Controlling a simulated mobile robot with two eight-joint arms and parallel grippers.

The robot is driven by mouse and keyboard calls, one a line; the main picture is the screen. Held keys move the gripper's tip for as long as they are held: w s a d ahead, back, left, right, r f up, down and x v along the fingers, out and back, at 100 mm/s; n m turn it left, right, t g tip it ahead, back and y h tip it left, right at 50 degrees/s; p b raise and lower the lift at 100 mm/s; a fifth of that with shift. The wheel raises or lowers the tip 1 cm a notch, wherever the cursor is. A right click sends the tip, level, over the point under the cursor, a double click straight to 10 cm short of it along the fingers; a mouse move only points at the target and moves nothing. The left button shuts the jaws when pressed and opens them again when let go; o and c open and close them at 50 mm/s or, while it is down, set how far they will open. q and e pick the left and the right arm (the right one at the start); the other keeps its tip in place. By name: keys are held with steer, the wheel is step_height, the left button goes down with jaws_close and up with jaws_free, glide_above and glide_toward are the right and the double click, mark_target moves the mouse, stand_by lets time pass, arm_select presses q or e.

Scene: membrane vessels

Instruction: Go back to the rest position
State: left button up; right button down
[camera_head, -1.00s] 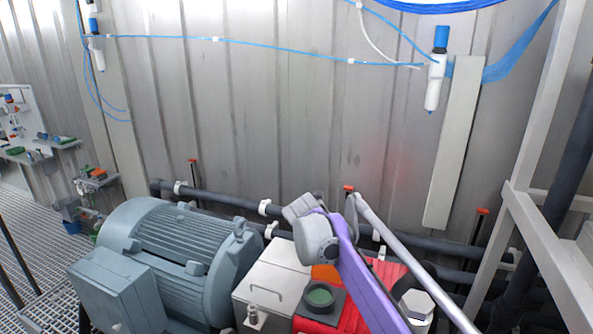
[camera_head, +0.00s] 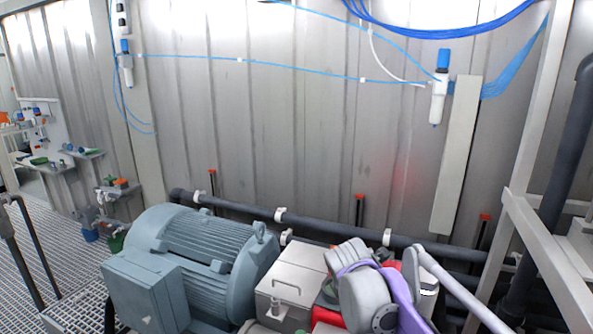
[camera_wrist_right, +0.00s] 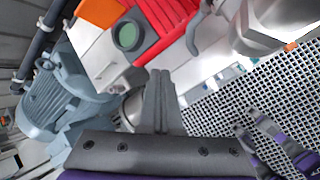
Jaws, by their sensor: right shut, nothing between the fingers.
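My right arm (camera_head: 400,290), purple and grey, reaches in from the bottom right in the head view, in front of the red equipment beside the motor. Its gripper cannot be made out there. In the right wrist view my right gripper (camera_wrist_right: 160,75) has its two grey fingers together, with nothing held. The fingers point toward the red block (camera_wrist_right: 165,20) with a round green window (camera_wrist_right: 126,36), apparently with space between. My left gripper cannot be made out in either view. Grey and purple parts at the lower right of the wrist view are unclear.
A large grey-blue motor (camera_head: 200,255) stands left of a light metal box (camera_head: 293,277). A dark pipe (camera_head: 330,226) runs along the corrugated wall. A white frame post (camera_head: 533,110) stands at right. Grating floor (camera_head: 50,240) is open at left.

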arm_select(q)
steer(key=shift+s+a, duration=0.15)
steer(key=shift+s, duration=0.15)
arm_select(e)
steer(key=s+d+f+m, duration=0.1)
steer(key=s+f+m, duration=0.4)
steer(key=s, duration=0.5)
steer(key=s+d+f+m+y, duration=0.1)
steer(key=s+f+m, duration=0.4)
steer(key=s+m, duration=0.5)
steer(key=s+d+f+m+y, duration=0.1)
steer(key=s+f+m, duration=0.4)
steer(key=s, duration=0.6)
steer(key=shift+d+f+m+g, duration=0.2)
steer(key=shift+d+m+g, duration=0.2)
steer(key=shift+d+m, duration=0.55)
